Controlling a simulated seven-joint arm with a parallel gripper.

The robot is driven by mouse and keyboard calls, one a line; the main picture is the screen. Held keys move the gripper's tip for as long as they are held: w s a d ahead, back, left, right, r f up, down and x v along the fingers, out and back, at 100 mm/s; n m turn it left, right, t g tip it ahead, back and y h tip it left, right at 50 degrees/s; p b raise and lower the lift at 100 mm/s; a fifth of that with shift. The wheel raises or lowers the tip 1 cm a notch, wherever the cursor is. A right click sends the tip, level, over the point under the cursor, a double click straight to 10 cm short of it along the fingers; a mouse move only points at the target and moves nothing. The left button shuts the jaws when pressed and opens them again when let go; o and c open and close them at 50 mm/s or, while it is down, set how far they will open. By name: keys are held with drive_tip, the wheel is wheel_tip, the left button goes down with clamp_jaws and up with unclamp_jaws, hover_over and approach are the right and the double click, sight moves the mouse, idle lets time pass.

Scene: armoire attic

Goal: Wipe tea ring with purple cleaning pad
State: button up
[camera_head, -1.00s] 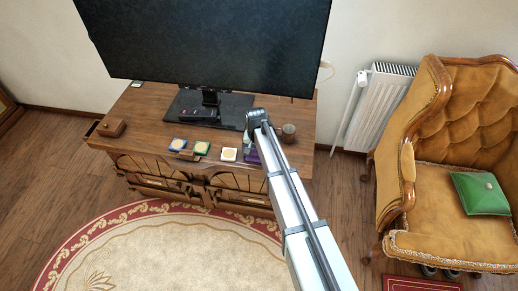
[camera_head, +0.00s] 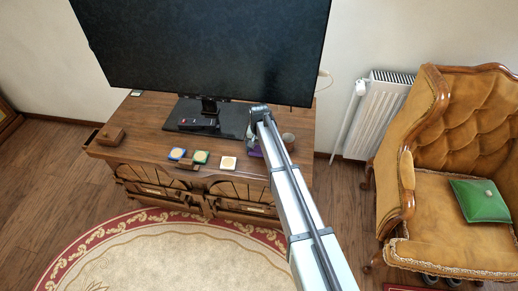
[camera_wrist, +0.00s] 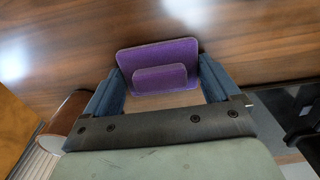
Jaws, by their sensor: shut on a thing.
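The purple cleaning pad (camera_wrist: 157,55) is held between the two blue fingers of my gripper (camera_wrist: 160,80) in the wrist view. Its broad sheet lies at or just above the brown wood, with a smaller purple block on its near side; I cannot tell if it touches. In the head view a bit of the purple pad (camera_head: 254,151) shows left of my arm, on the right part of the cabinet top (camera_head: 150,115). My arm hides most of the gripper there. I see no tea ring in either view; it may be hidden under the pad or arm.
A brown cup (camera_head: 289,138) stands just right of my arm.

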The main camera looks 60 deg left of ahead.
sight(256, 165)
drive_tip(key=s+d, duration=0.5)
drive_tip(key=shift+s+d, duration=0.1)
wheel_tip(256, 165, up, 8)
idle(0.9)
drive_tip(key=shift+r, duration=0.1)
